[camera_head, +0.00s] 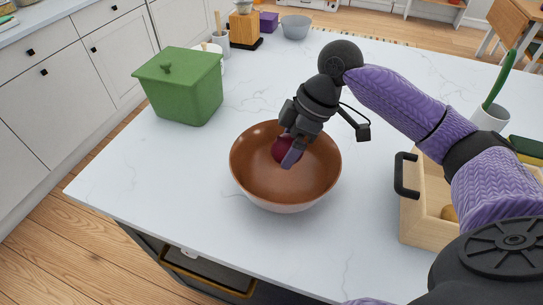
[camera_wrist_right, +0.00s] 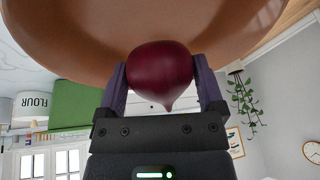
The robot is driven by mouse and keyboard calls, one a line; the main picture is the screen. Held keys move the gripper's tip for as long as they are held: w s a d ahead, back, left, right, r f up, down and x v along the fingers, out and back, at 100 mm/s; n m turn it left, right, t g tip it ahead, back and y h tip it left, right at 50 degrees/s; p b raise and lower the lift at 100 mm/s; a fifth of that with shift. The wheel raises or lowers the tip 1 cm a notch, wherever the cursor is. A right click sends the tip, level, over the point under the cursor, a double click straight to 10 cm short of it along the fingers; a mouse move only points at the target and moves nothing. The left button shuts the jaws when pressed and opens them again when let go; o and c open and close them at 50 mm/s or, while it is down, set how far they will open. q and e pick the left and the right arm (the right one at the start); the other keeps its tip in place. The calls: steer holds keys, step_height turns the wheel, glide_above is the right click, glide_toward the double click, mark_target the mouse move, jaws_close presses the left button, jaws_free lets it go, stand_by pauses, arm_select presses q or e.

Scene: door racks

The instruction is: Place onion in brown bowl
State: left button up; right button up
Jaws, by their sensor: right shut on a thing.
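The brown bowl (camera_head: 262,187) stands on the white countertop near its front edge. The onion (camera_head: 280,150) is dark red-purple and shows inside the bowl's outline. My right gripper (camera_head: 289,155) reaches down over the bowl and is shut on the onion. In the right wrist view the onion (camera_wrist_right: 160,75) sits between the two fingers (camera_wrist_right: 160,85), with the brown bowl (camera_wrist_right: 70,35) behind it. I cannot tell whether the onion touches the bowl's bottom. My left gripper is not in view.
A green lidded box (camera_head: 180,90) stands left of the bowl. A wooden tray (camera_head: 415,215) with a black handle is at the right. A white pot with a green stem (camera_head: 490,117), a grey bowl (camera_head: 295,27) and a wooden block (camera_head: 244,28) stand further back. The counter around the bowl is clear.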

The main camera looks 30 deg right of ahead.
mark_target(281, 185)
step_height(281, 185, down, 8)
steer(key=shift+s+d+f+b, duration=0.1)
steer(key=shift+b, duration=1.05)
steer(key=shift+r, duration=0.2)
steer(key=shift+f, duration=0.1)
steer(key=o, duration=1)
steer(key=p+v, duration=0.3)
steer(key=v, duration=0.9)
steer(key=shift+p, duration=0.35)
